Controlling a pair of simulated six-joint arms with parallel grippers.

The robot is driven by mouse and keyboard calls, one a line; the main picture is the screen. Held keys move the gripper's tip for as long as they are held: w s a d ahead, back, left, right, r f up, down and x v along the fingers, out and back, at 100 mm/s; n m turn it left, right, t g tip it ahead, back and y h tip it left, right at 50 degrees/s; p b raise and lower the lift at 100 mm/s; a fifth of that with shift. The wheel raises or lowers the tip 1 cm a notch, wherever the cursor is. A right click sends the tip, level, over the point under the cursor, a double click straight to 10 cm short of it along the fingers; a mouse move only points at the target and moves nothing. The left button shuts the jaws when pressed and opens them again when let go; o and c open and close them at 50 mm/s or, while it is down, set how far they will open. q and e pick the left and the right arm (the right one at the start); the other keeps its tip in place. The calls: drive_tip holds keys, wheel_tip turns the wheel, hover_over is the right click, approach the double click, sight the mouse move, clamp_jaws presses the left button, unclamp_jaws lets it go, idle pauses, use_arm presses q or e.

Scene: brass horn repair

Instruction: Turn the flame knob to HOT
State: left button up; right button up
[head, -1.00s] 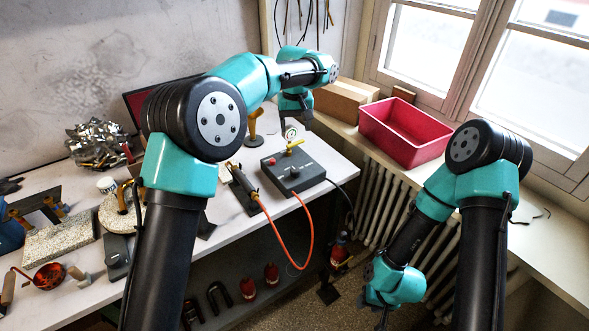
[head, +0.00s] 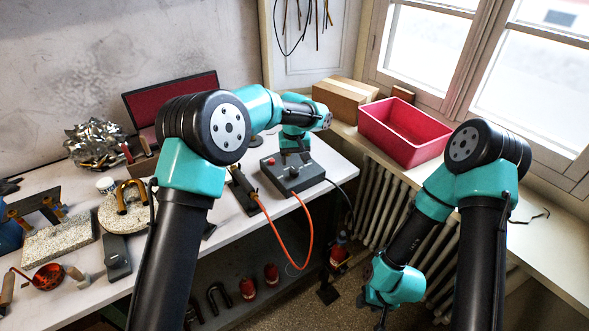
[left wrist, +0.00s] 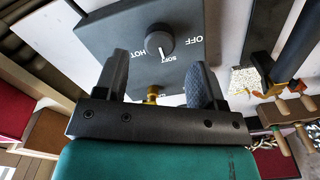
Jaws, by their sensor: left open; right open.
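The dark grey control box (head: 309,182) sits at the right end of the white bench, with my left gripper (head: 294,160) pointing down over its back part. In the left wrist view the round black flame knob (left wrist: 158,41) shows on the box face (left wrist: 100,35), among the labels OFF, SOFT and HOT. Its white mark points towards SOFT. My left gripper (left wrist: 160,78) is open, and the knob appears just beyond and between its fingertips, not gripped. A brass fitting (left wrist: 152,94) shows between the fingers. My right gripper (head: 381,318) hangs low, away from the box.
An orange hose (head: 308,240) loops from the box to a torch (head: 243,182) on its stand at the left. A pink bin (head: 405,133) and a cardboard box (head: 345,97) stand on the windowsill. A radiator (head: 375,205) is below it.

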sight(294, 169)
use_arm(q)
drive_tip(key=shift+f, duration=2.35)
drive_tip(key=c, duration=0.9)
drive_tip(key=shift+m, duration=0.5)
drive_tip(key=m, duration=1.1)
drive_tip(key=shift+r, duration=0.1)
